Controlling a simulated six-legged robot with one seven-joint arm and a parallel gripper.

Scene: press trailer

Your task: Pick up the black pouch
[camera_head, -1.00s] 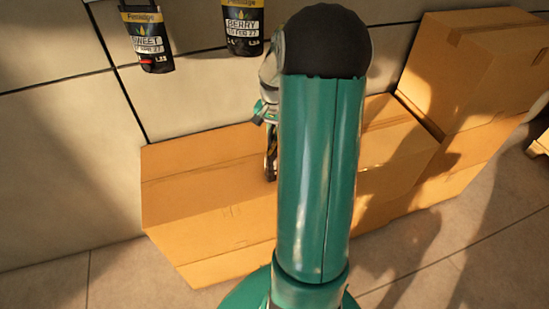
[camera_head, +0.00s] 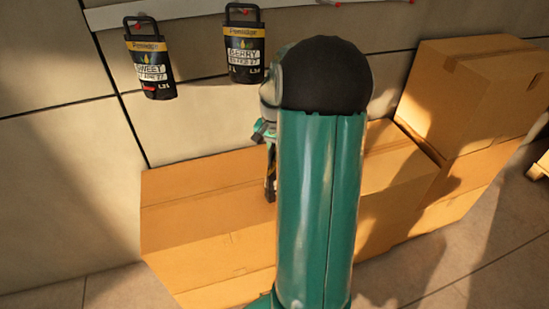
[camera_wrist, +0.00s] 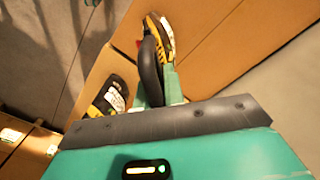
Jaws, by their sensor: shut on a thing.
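My gripper (camera_wrist: 157,88) is shut on the black handle loop of a black pouch (camera_wrist: 165,38), whose yellow edge shows beyond the fingers in the wrist view. In the head view my gripper (camera_head: 264,131) is partly hidden behind my green arm. The held pouch (camera_head: 270,182) shows there as a thin dark strip, hanging in front of the cardboard boxes.
A long cardboard box (camera_head: 205,215) stands against the wall below. More boxes (camera_head: 480,90) are stacked at the right. Another black pouch with a white label (camera_wrist: 108,98) shows left of the fingers in the wrist view; its support is unclear. Open floor (camera_head: 450,275) lies at the lower right.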

